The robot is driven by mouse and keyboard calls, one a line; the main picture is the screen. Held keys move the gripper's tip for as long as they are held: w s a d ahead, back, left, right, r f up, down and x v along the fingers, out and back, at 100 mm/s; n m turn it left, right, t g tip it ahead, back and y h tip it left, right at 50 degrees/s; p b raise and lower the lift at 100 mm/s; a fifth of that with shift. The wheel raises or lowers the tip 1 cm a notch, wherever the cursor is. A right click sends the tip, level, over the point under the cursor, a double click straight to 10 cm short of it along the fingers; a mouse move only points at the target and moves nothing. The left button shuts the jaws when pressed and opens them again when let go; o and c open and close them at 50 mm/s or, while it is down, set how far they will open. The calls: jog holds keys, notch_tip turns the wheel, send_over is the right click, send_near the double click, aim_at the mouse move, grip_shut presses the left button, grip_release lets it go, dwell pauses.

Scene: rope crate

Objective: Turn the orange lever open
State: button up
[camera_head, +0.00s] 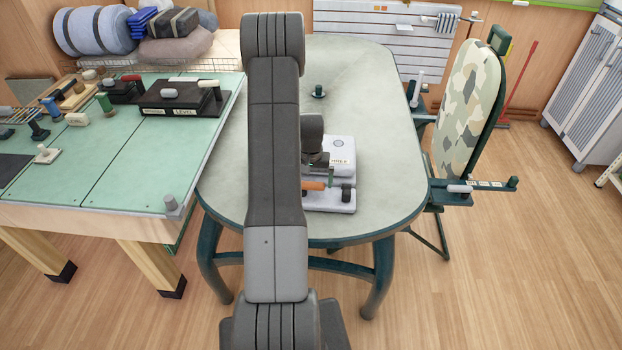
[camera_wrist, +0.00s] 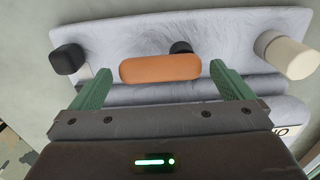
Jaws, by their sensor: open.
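The orange lever (camera_wrist: 160,68) lies crosswise in the wrist view, over a grey-white base (camera_wrist: 125,32). A dark knob shows just behind it. My gripper (camera_wrist: 158,80) is open, with one green finger near each end of the lever. I cannot tell whether the fingers touch it. In the head view the lever (camera_head: 313,185) shows as a short orange piece beside my arm, on a pale device (camera_head: 338,207) on the oval table. My arm hides the left part of the device and most of my gripper (camera_head: 318,168).
The device also has a black knob (camera_wrist: 68,59) and a cream knob (camera_wrist: 291,54). The oval table (camera_head: 380,120) is mostly clear around it, apart from a small dark green knob piece (camera_head: 318,92). A crowded green-topped workbench (camera_head: 135,165) stands left, and a camouflage-covered board (camera_head: 470,100) right.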

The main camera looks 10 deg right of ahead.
jog(key=c, duration=1.3)
jog(key=shift+o, duration=0.2)
jog(key=shift+f, duration=0.1)
jog(key=shift+m+b, duration=0.4)
jog(key=shift+b, duration=0.1)
jog(key=shift+s+f+m+b, duration=0.2)
jog(key=shift+m+b, duration=0.3)
jog(key=shift+b, duration=0.2)
jog(key=m+b, duration=0.3)
jog(key=shift+s+a, duration=0.3)
jog(key=shift+s, duration=0.05)
jog(key=m+b, duration=0.1)
jog(key=m, duration=0.1)
jog(key=a+m+b, duration=0.1)
jog(key=m, duration=0.1)
jog(key=m+b, duration=0.1)
jog(key=m, duration=0.1)
jog(key=shift+s+a+r+m, duration=0.15)
jog(key=shift+s+r+m, duration=0.15)
jog(key=shift+s, duration=0.1)
